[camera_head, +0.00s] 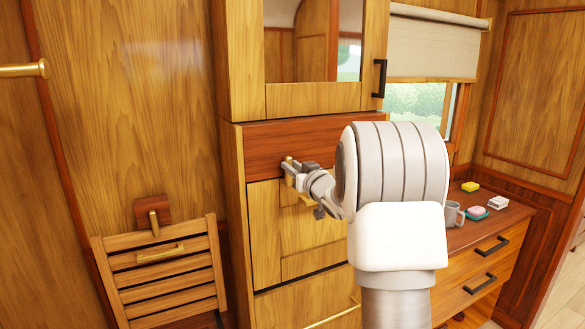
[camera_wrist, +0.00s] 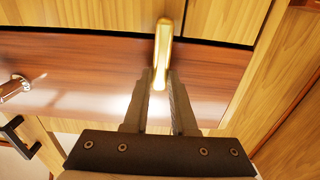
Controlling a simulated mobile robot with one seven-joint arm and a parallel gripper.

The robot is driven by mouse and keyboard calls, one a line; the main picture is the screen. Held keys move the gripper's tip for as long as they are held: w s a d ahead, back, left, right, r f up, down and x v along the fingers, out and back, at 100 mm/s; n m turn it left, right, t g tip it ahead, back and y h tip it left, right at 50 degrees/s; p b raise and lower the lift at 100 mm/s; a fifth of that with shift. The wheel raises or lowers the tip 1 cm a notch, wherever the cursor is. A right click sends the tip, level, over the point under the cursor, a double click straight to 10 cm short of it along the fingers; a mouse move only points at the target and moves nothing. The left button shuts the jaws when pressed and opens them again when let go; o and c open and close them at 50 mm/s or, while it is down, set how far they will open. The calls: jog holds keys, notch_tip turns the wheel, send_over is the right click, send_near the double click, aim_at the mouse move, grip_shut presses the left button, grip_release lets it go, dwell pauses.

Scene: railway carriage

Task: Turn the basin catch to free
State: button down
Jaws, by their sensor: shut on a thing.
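The basin catch is a slim brass lever (camera_wrist: 163,45) on the dark red-brown rail. In the wrist view it runs nearly straight from between my fingertips, across the rail's edge and onto the light wood panel. In the head view a bit of its brass (camera_head: 289,162) shows beside my gripper (camera_head: 296,170), the rest hidden by the fingers. My gripper also shows in the wrist view (camera_wrist: 160,82), shut on the catch's near end. The light wood basin front (camera_head: 264,225) sits below the rail, flush and closed, partly behind my arm.
A mirrored cabinet (camera_head: 296,98) with a black handle (camera_head: 379,78) is above. A slatted folding seat (camera_head: 160,270) is at left. A drawer unit (camera_head: 500,222) at right bears a grey mug (camera_head: 453,213) and soap. A chrome fitting (camera_wrist: 15,88) is at left in the wrist view.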

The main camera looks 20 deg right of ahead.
jog(key=shift+f+n+b, duration=0.1)
jog(key=shift+n+b, duration=0.3)
jog(key=shift+b, duration=0.05)
jog(key=n+b, duration=0.4)
jog(key=n, duration=0.1)
jog(key=n+b, duration=0.5)
jog(key=n, duration=0.1)
jog(key=n+b, duration=0.4)
jog(key=n, duration=0.1)
jog(key=shift+a+f+n+b, duration=0.3)
jog(key=shift+a+f+n, duration=0.05)
jog(key=shift+n, duration=0.35)
jog(key=c, duration=0.7)
grip_release()
jog(key=s, duration=1.1)
jog(key=s+p, duration=0.1)
jog(key=s, duration=0.5)
jog(key=shift+s+d, duration=0.25)
